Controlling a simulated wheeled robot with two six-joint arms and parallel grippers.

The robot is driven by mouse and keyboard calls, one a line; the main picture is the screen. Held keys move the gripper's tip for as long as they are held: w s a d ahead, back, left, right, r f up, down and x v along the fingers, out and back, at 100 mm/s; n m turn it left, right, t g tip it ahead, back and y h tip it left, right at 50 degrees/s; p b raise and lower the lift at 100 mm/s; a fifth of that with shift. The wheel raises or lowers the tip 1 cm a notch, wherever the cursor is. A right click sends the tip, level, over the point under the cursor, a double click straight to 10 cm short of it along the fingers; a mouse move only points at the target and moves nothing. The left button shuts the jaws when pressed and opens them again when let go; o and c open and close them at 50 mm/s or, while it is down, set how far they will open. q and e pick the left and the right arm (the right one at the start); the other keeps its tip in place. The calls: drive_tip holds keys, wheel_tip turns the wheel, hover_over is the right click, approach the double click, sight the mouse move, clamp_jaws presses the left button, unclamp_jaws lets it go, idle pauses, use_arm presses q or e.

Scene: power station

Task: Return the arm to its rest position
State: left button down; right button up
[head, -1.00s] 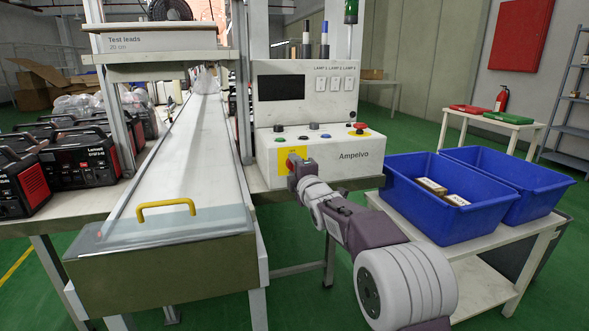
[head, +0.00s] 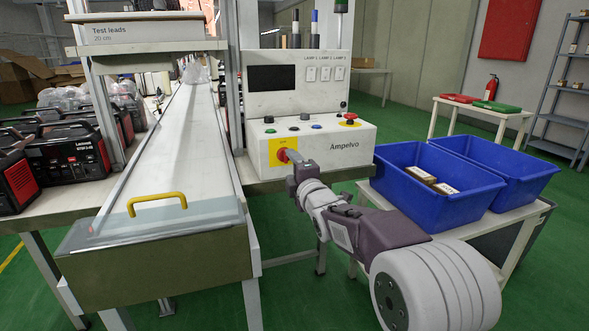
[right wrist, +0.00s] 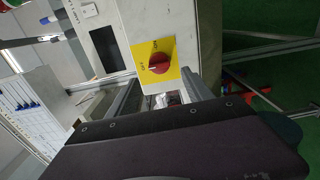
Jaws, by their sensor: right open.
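My right gripper (head: 293,158) is in front of the white Ampelvo test box (head: 345,140). In the right wrist view, the gripper (right wrist: 172,92) is open, with its two fingers apart and nothing between them. A red rotary switch on a yellow plate (right wrist: 155,62) is just beyond the fingertips, and a gap seems to separate them. In the head view the gripper partly covers the yellow plate (head: 280,147). My left gripper is not in view.
A conveyor (head: 180,120) with a yellow-handled clear cover (head: 158,205) is left of the test box. Blue bins (head: 455,205) with small boxes stand on a cart at right, close to my right arm. Black-and-red power stations (head: 75,155) line the left bench.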

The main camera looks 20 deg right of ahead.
drive_tip(key=shift+s, duration=1.2)
drive_tip(key=s+a+f+m+g+p, duration=0.1)
drive_tip(key=s+f+m+g+p, duration=0.2)
drive_tip(key=s+f, duration=0.45)
drive_tip(key=s+a+f+m+g+p, duration=0.1)
drive_tip(key=s+f+m+g, duration=0.3)
drive_tip(key=f, duration=0.6)
drive_tip(key=s+f+m+g, duration=0.5)
drive_tip(key=s+f+m, duration=0.1)
drive_tip(key=s, duration=0.4)
drive_tip(key=s+f+m+g, duration=0.5)
drive_tip(key=s+f, duration=0.1)
drive_tip(key=s, duration=0.4)
wheel_tip(320, 180, up, 38)
drive_tip(key=p, duration=3.8)
drive_tip(key=shift+m, duration=0.4)
